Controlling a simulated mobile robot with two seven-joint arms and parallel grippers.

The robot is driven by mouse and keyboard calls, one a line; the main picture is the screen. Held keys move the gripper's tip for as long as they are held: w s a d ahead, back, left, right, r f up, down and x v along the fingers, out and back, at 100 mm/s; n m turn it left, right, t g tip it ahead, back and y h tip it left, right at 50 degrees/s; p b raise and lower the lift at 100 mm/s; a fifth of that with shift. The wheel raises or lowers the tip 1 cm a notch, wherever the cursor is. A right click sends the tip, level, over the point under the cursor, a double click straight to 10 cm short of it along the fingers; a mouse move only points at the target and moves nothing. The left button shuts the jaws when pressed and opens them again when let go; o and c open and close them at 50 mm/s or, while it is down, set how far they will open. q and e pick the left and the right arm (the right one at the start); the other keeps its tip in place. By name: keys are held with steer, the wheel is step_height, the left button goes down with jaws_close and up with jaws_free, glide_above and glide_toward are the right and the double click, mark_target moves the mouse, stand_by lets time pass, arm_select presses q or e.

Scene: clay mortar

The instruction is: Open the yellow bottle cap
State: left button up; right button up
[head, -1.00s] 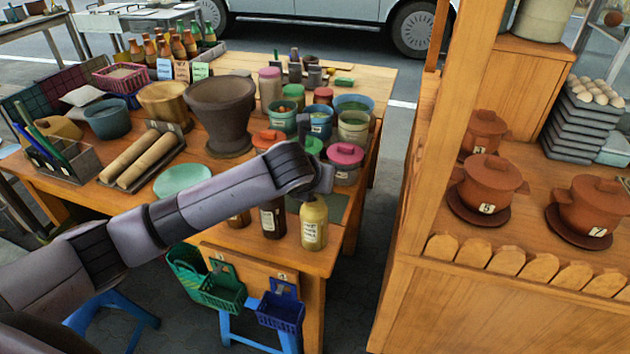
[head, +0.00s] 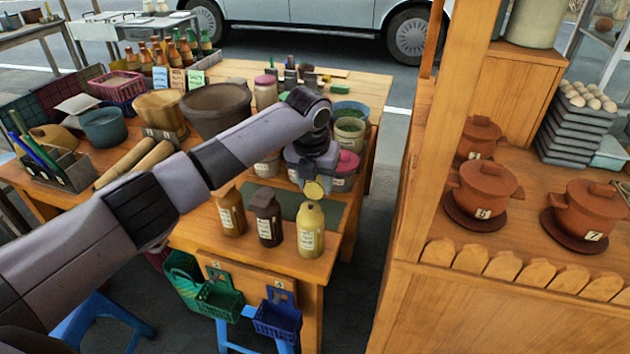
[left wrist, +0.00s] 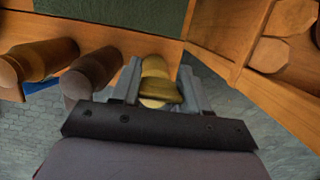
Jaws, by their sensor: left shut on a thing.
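The yellow bottle (head: 311,238) stands upright at the front right corner of the wooden table (head: 285,262), its label facing me. My left gripper (head: 313,180) is above and slightly behind it in the head view. It is shut on the yellow cap (head: 314,190), which is tilted and looks apart from the bottle. In the left wrist view, the cap (left wrist: 160,92) sits between the two fingers of my left gripper (left wrist: 160,88), with part of the yellow bottle (left wrist: 154,67) behind it. My right gripper is in neither view.
A dark brown bottle (head: 268,222) and a brown bottle (head: 230,212) stand left of the yellow one. A green mat (head: 333,213) lies behind them. Jars and bowls crowd the table's back. A wooden stall counter (head: 480,235) with clay pots stands at right, across a gap.

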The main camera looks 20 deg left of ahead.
arm_select(q)
steer(key=shift+f, duration=0.1)
stand_by(0.5)
steer(key=o, duration=0.7)
steer(key=v, duration=0.7)
steer(key=shift+b, duration=0.35)
